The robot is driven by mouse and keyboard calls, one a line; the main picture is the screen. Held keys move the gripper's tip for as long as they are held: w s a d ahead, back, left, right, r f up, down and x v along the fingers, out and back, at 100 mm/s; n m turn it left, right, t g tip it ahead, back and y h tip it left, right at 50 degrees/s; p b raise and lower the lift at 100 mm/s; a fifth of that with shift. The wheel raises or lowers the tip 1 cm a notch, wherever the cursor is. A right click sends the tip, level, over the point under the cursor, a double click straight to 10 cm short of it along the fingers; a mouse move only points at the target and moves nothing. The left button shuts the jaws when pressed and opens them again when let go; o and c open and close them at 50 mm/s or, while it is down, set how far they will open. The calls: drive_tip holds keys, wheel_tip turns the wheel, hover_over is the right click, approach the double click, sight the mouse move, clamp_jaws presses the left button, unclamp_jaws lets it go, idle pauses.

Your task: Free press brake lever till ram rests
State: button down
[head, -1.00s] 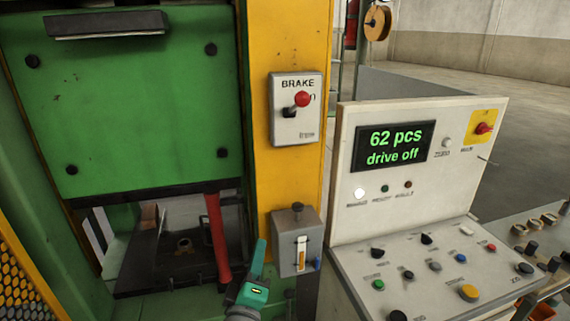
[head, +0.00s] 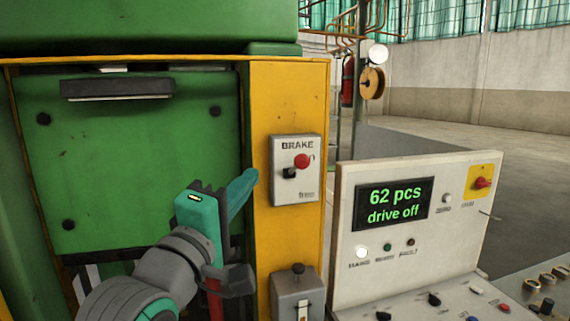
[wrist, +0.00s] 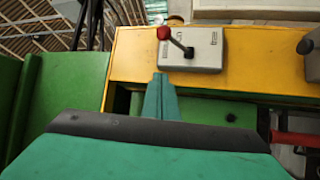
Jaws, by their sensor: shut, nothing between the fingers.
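The brake lever has a red knob (head: 302,161) and sits on a white plate marked BRAKE (head: 295,187), fixed to the yellow press column. In the wrist view the red knob (wrist: 163,33) stands on a dark rod at the upper middle, just beyond my fingertips. My gripper (head: 246,180) is shut and empty, raised in front of the press, left of the brake plate and apart from the lever. The green ram (head: 130,150) fills the press opening. Its lower edge is partly hidden by my arm.
The control panel (head: 395,205) stands to the right; its display reads "62 pcs, drive off". A grey box with a dark knob (head: 297,290) is on the column below the brake plate. A red bar (wrist: 295,138) shows at right in the wrist view.

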drive_tip(key=shift+r, duration=0.1)
idle(0.3)
drive_tip(key=w+d+r, duration=0.1)
drive_tip(key=w+d, duration=0.5)
drive_tip(key=w, duration=0.1)
drive_tip(key=shift+d+r, duration=0.15)
drive_tip(key=shift+r, duration=0.05)
idle(0.4)
drive_tip(key=shift+f, duration=0.15)
